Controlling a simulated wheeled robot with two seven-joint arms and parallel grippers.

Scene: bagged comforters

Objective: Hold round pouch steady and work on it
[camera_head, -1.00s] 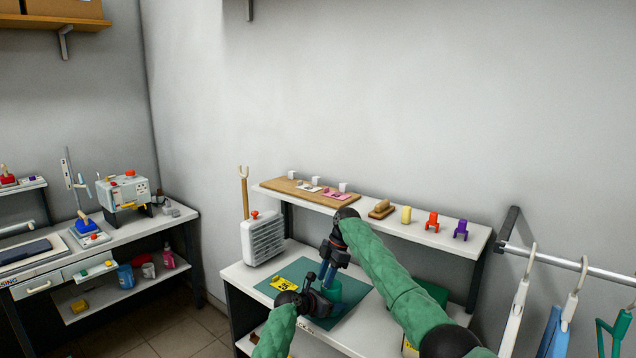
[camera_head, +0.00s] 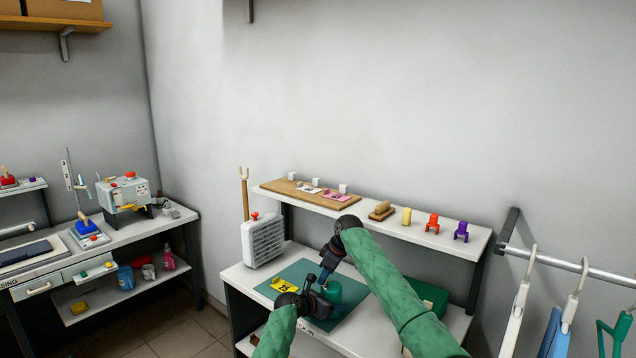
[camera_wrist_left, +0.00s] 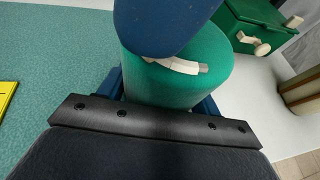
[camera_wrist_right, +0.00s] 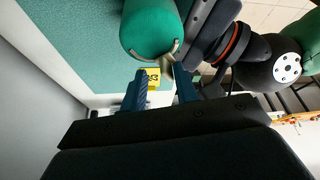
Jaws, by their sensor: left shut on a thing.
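The round pouch (camera_head: 333,291) is a green cylinder standing on the teal mat (camera_head: 293,270). My left gripper (camera_head: 309,302) is shut on it from the front left. In the left wrist view the pouch (camera_wrist_left: 165,88) sits between the two blue fingers, with a pale tab (camera_wrist_left: 178,66) near its top. A dark blue finger of my right gripper covers part of the pouch top there. My right gripper (camera_head: 323,280) tilts down beside the pouch's upper left. In the right wrist view its fingers (camera_wrist_right: 160,90) are apart, close to a beige tab (camera_wrist_right: 169,65) on the pouch (camera_wrist_right: 152,28).
A yellow card (camera_head: 283,285) lies on the mat's left. A white heater-like box (camera_head: 263,240) stands behind it. A green box (camera_head: 430,298) is to the right. A raised shelf (camera_head: 395,228) with small coloured items runs along the back. Hangers (camera_head: 520,305) hang at far right.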

